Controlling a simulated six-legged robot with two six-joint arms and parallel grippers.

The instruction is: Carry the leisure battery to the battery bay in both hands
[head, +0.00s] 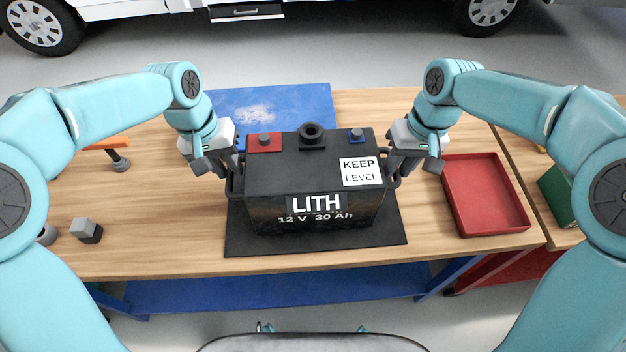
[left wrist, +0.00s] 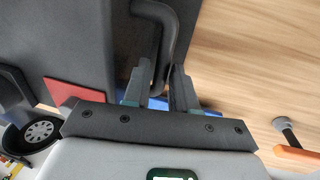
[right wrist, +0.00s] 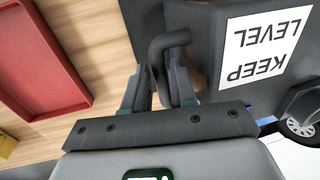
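The leisure battery (head: 268,185), a black box marked LITH 12 V 30 Ah with a KEEP LEVEL label, stands upright at the black mat (head: 240,240) on the wooden bench. Whether its base touches the mat is hard to tell. My left gripper (head: 228,175) is at its left side handle; in the left wrist view its fingers (left wrist: 161,85) close around the handle bar (left wrist: 172,30). My right gripper (head: 405,165) is at the right side; in the right wrist view its fingers (right wrist: 158,85) close around the other handle (right wrist: 170,40). A dark recess (head: 246,11) shows in the motorhome's side.
A red tray (head: 485,195) lies right of the battery, with a green box (head: 560,195) beyond it. A blue mat (head: 285,105) lies behind. A grey-black block (head: 86,230) and an orange-handled tool (head: 112,145) lie at left. Open floor (head: 330,65) separates bench and motorhome.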

